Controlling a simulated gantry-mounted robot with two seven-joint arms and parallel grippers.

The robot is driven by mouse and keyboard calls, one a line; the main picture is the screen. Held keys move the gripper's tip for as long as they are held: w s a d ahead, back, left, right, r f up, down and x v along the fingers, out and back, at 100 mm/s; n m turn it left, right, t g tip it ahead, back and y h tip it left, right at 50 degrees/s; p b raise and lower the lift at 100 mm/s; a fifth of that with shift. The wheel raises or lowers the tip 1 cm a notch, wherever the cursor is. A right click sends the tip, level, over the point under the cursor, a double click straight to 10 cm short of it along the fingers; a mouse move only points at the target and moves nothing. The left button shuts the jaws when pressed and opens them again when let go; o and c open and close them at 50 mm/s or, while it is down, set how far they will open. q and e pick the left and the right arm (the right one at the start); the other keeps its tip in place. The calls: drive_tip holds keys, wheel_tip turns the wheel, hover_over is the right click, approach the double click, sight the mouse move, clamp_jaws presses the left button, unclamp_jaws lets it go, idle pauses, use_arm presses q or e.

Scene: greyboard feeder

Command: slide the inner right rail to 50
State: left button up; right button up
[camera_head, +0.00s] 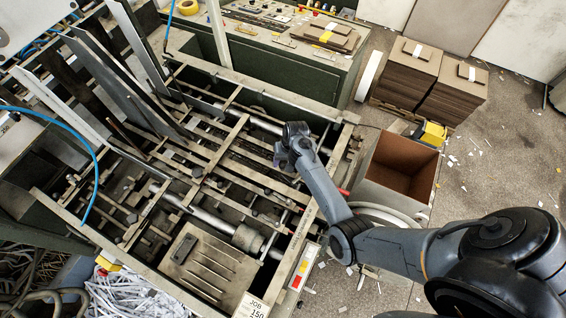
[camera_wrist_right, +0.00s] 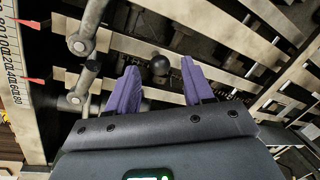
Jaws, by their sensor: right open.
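My right gripper (camera_head: 288,158) reaches over the right part of the feeder bed in the head view. In the right wrist view its two purple fingers (camera_wrist_right: 160,75) are spread apart, with a dark round knob (camera_wrist_right: 158,67) between or just beyond their tips. Whether they touch the knob I cannot tell. Pale metal rails (camera_head: 232,133) cross the feeder; which one is the inner right rail I cannot tell. A numbered scale (camera_wrist_right: 12,50) with red pointers (camera_wrist_right: 36,81) shows at the left of the right wrist view; the setting is not clear. My left gripper is not visible.
A feeder side beam (camera_head: 322,180) runs along the right of the bed. An open brown bin (camera_head: 400,165) and stacked greyboard (camera_head: 408,78) stand farther right. A card reading JOB 150 (camera_head: 254,307) sits at the front. Metal rods and clamps (camera_wrist_right: 82,42) lie close left of the fingers.

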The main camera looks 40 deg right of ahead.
drive_tip(key=shift+w+a+f, duration=0.1)
drive_tip(key=shift+f, duration=0.8)
clamp_jaws()
